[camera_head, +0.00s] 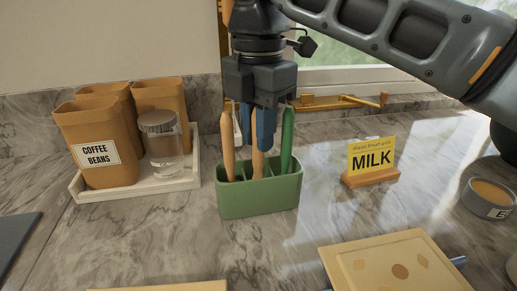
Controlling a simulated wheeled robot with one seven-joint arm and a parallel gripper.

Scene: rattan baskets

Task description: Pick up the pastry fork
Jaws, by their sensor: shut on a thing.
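My gripper (257,128) points straight down over the green holder (258,201), its blue fingers shut on the middle utensil (257,165). This utensil has a light wooden-coloured handle and stands upright, its lower end hidden inside the holder. The fingers cover its upper part. I cannot tell from its visible part whether it is the pastry fork. A tan utensil (228,150) stands to the left of the fingers and a green utensil (287,140) to the right, both in the holder. No fork tines show.
A white tray (135,187) with orange-brown canisters (97,135) and a glass jar (163,145) stands at left. A yellow milk sign (371,156) and a small grey bowl (488,200) stand at right. A tan board (395,265) lies in front.

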